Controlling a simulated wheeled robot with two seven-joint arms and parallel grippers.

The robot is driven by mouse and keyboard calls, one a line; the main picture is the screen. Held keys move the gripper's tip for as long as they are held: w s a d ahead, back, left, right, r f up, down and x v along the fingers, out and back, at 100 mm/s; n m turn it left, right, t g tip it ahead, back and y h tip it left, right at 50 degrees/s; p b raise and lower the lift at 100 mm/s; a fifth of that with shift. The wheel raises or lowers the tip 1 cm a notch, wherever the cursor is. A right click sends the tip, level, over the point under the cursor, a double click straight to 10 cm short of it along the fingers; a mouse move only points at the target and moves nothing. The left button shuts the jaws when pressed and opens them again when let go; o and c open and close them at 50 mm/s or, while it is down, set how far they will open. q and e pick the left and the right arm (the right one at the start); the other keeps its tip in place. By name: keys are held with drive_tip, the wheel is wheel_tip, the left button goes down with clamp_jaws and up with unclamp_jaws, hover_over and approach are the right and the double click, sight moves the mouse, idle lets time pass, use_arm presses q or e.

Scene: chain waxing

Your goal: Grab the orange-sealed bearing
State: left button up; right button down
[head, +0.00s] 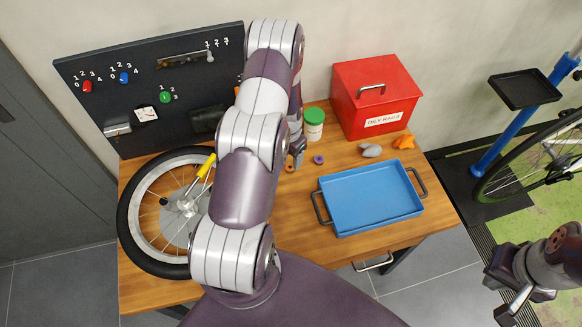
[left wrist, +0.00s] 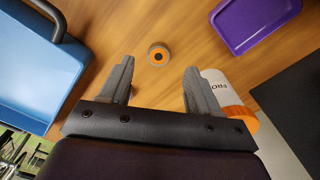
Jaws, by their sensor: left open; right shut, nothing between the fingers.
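The orange-sealed bearing (head: 289,167) is a small ring lying on the wooden bench, just beside my left gripper (head: 297,156). In the left wrist view the bearing (left wrist: 158,55) shows an orange ring with a dark centre. It lies beyond the fingertips, roughly centred between them and untouched. My left gripper (left wrist: 158,78) is open and empty. A purple-sealed bearing (head: 318,160) lies a little to the right in the head view. My right gripper (head: 513,302) is shut and empty, off the bench at the lower right.
A blue tray (head: 370,198) with dark handles stands at the right of the bench. A green-lidded jar (head: 314,123) and a red box (head: 375,95) stand behind. A bicycle wheel (head: 130,205) lies left. The left wrist view shows a purple tray (left wrist: 232,36) and an orange-lidded bottle (left wrist: 226,90).

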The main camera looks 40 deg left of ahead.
sight(289, 168)
use_arm(q)
wheel_tip(289, 168, down, 5)
drive_tip(key=shift+f+p, duration=0.15)
drive_tip(key=shift+p, duration=0.4)
drive_tip(key=c, duration=1.1)
drive_tip(key=shift+c, duration=0.2)
